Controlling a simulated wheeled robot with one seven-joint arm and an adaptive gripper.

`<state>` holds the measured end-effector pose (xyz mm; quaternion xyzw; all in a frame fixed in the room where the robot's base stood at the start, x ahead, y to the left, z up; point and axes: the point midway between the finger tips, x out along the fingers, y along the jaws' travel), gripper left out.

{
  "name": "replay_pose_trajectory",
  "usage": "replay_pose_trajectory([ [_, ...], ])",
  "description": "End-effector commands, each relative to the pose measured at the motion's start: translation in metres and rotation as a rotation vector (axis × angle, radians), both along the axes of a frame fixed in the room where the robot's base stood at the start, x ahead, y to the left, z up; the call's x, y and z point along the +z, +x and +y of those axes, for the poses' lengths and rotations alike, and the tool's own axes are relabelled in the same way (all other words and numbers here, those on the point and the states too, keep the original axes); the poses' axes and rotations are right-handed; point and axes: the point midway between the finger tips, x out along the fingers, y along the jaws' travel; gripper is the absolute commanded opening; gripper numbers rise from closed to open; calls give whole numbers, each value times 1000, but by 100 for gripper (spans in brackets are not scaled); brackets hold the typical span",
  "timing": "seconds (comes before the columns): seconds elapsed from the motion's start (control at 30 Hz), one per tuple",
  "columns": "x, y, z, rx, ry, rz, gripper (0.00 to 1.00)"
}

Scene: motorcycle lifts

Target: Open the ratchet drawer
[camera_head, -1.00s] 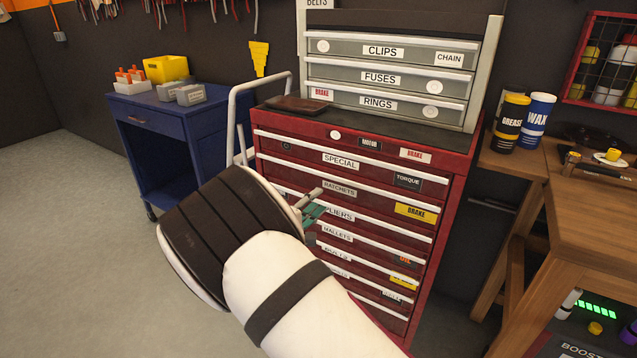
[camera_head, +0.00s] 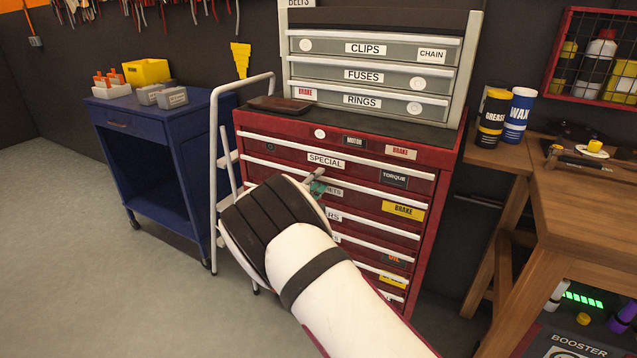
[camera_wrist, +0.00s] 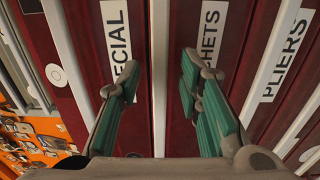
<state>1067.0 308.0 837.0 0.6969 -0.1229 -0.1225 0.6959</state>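The ratchet drawer (camera_head: 335,190) is a shut red drawer in the red tool chest, below the drawer marked SPECIAL (camera_head: 326,160). My arm covers its left part in the head view, so only the end of its label shows. My gripper (camera_head: 317,180) is in front of the chest at this drawer's height. In the wrist view my gripper (camera_wrist: 158,80) is open, with green-padded fingers apart. The white handle strip (camera_wrist: 159,60) between the SPECIAL and ratchet labels runs between the fingers. I cannot tell whether they touch it.
A grey cabinet (camera_head: 372,87) with small drawers stands on the chest. A blue cart (camera_head: 160,150) and a white tubular frame (camera_head: 214,180) stand to the left. A wooden bench (camera_head: 580,205) is to the right. Floor is clear at the left front.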

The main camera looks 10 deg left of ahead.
Motion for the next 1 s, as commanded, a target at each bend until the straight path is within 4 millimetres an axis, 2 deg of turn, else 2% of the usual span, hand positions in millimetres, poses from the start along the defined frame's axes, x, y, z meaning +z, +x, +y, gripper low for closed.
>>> replay_pose_trajectory([
  [0.37, 0, 5, -2, 0, -1, 1, 32],
  [0.5, 0, 5, -2, 0, -1, 1, 3],
  [0.53, 0, 5, -2, 0, -1, 1, 0],
  [0.83, 0, 3, -1, 0, -1, 1, 0],
  [1.0, 1, -10, 5, 2, -1, 3, 0],
])
